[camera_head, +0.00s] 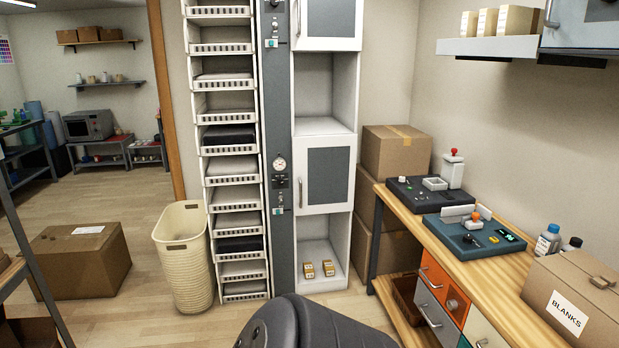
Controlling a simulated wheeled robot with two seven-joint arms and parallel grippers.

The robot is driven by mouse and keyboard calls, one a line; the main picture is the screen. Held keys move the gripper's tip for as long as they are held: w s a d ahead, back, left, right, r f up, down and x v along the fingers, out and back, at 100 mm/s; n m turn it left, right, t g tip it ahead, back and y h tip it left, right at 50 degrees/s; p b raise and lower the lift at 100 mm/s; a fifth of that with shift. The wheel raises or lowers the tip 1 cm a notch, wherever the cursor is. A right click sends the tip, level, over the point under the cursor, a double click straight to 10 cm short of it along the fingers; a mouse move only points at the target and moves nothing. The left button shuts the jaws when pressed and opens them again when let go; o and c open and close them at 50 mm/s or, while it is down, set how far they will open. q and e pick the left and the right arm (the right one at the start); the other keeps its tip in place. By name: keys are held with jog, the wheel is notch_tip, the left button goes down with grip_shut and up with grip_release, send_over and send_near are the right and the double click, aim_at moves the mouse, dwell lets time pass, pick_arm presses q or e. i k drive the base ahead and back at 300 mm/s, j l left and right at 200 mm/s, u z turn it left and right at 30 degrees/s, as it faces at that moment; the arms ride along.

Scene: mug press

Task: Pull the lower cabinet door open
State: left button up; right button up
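The lower cabinet door (328,175) is white-framed with a grey panel, in the tall white cabinet (323,125) at the centre of the head view. It looks shut. Its vertical handle (300,193) is on its left edge. An open compartment is above it, and another below it holds two small yellowish boxes (318,269). The upper door (331,18), also with a handle on its left edge, looks shut. Neither of my grippers is in view. A dark rounded part at the bottom middle shows no fingers.
A grey column with a gauge (279,163) and a tall rack of trays (231,170) stand left of the cabinet. A cream bin (184,255) and a cardboard box (80,260) are on the floor. A wooden workbench (440,243) runs along the right. Some floor before the cabinet is bare.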

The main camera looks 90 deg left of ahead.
aim_at(324, 166)
jog(key=u, duration=2.7)
jog(key=i+l, duration=0.15)
jog(key=i, duration=0.4)
jog(key=i+l, duration=0.15)
jog(key=i, duration=0.35)
jog(key=i+l, duration=0.2)
jog(key=i, duration=0.35)
jog(key=i+l, duration=0.15)
jog(key=i, duration=0.4)
